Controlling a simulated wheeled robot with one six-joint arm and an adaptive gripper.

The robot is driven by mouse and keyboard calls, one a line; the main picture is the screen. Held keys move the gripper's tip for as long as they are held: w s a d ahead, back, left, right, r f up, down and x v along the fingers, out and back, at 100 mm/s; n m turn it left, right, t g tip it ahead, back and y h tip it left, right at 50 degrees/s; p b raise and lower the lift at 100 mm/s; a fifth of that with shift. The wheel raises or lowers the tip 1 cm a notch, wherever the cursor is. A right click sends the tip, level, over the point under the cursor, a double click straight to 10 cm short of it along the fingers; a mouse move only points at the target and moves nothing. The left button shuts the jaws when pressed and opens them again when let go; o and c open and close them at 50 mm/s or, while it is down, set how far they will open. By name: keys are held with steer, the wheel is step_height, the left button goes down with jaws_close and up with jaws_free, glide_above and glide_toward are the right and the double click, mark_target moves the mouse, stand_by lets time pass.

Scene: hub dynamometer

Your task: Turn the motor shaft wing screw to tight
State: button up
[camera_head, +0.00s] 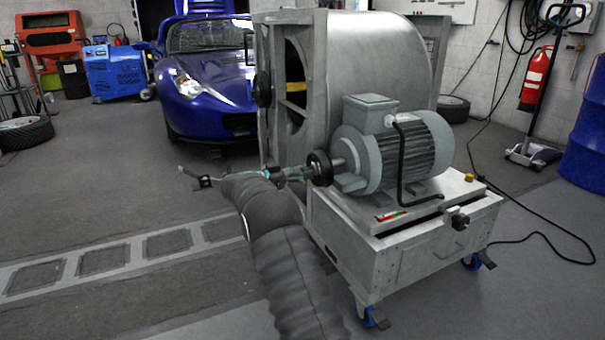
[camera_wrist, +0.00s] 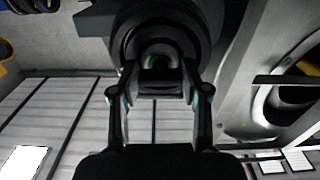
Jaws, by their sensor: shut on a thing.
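The grey-green motor (camera_head: 385,150) sits on top of the metal cart in the head view. Its shaft carries a black round hub (camera_head: 320,167), which faces left towards my arm. My gripper (camera_head: 305,172) reaches this hub from the left and is shut at its face. In the wrist view the dark round hub (camera_wrist: 165,22) is close ahead, and the fingertips of my gripper (camera_wrist: 160,82) meet on a small dark part at its centre. That part appears to be the wing screw, mostly hidden by the fingers, so its turn angle cannot be told.
The metal cart (camera_head: 420,255) with blue castors bears the motor and a large drum housing (camera_head: 375,60) behind it. A bent black handle (camera_head: 402,160) stands in front of the motor. A blue car (camera_head: 210,80) is behind.

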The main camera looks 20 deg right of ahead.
steer(key=shift+m, duration=0.4)
steer(key=o, duration=1.1)
steer(key=shift+o, duration=0.2)
steer(key=a, duration=1.2)
steer(key=shift+s, duration=0.15)
